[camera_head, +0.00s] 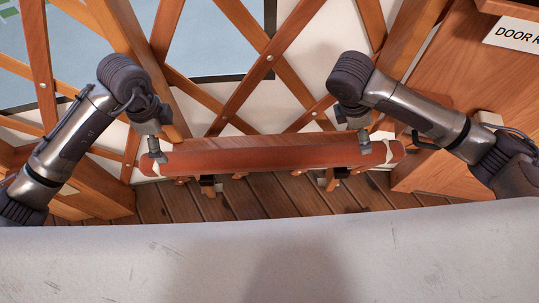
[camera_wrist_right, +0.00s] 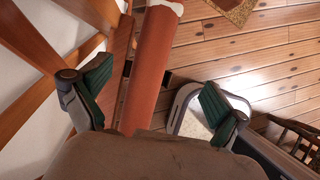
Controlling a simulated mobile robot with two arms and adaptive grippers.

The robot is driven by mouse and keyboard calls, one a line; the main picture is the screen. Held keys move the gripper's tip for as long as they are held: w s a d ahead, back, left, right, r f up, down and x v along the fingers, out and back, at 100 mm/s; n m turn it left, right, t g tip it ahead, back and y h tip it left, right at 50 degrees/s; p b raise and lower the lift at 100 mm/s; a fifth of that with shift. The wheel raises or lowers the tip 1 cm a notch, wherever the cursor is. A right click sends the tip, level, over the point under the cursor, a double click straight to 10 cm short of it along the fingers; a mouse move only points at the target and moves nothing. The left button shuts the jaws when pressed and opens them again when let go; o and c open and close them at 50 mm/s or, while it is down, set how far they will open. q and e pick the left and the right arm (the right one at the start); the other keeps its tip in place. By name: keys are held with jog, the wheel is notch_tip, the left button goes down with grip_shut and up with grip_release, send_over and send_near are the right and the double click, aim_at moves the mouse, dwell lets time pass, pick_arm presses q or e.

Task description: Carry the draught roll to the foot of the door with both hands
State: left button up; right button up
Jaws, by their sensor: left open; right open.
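The draught roll (camera_head: 270,160) is a long reddish-brown cylinder with pale bands near its ends. It lies level along a wooden ledge (camera_head: 250,142) at the lattice wall. My left gripper (camera_head: 156,153) points down at the roll's left end. My right gripper (camera_head: 363,140) is over its right part. In the right wrist view the roll (camera_wrist_right: 152,70) runs between the open green-padded fingers of the right gripper (camera_wrist_right: 158,95), with a gap to the right finger. Whether either gripper touches the roll is hidden. The door's foot cannot be made out.
A wooden cabinet (camera_head: 440,130) stands at the right, with a cut-off sign (camera_head: 518,35) reading "DOOR R". Lattice slats (camera_head: 245,95) rise behind the roll. Plank floor (camera_head: 270,198) lies below, and a patterned rug (camera_wrist_right: 232,8) shows in the right wrist view.

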aim_at(385, 152)
pick_arm(q)
jog(key=shift+w+a+f+b, duration=0.15)
jog(key=shift+w+f+b, duration=0.15)
jog(key=shift+f, duration=0.25)
jog(key=shift+w+a+f+b, duration=0.1)
jog(key=shift+w+f+b, duration=0.15)
jog(key=shift+f, duration=0.25)
pick_arm(e)
jog(key=shift+w+a+f, duration=0.15)
jog(key=shift+w+f, duration=0.1)
jog(key=shift+f, duration=0.25)
jog(key=shift+w+a+f, duration=0.1)
jog(key=shift+w+f, duration=0.15)
jog(key=shift+f, duration=0.25)
pick_arm(q)
jog(key=shift+r, duration=0.1)
jog(key=shift+s, duration=0.15)
pick_arm(e)
jog(key=shift+s+r, duration=0.1)
pick_arm(q)
jog(key=shift+f, duration=0.35)
pick_arm(e)
jog(key=shift+d+f, duration=0.1)
jog(key=shift+f, duration=0.3)
pick_arm(q)
notch_tip(385, 152, down, 13)
jog(key=shift+f, duration=0.1)
pick_arm(e)
jog(key=x, duration=1.3)
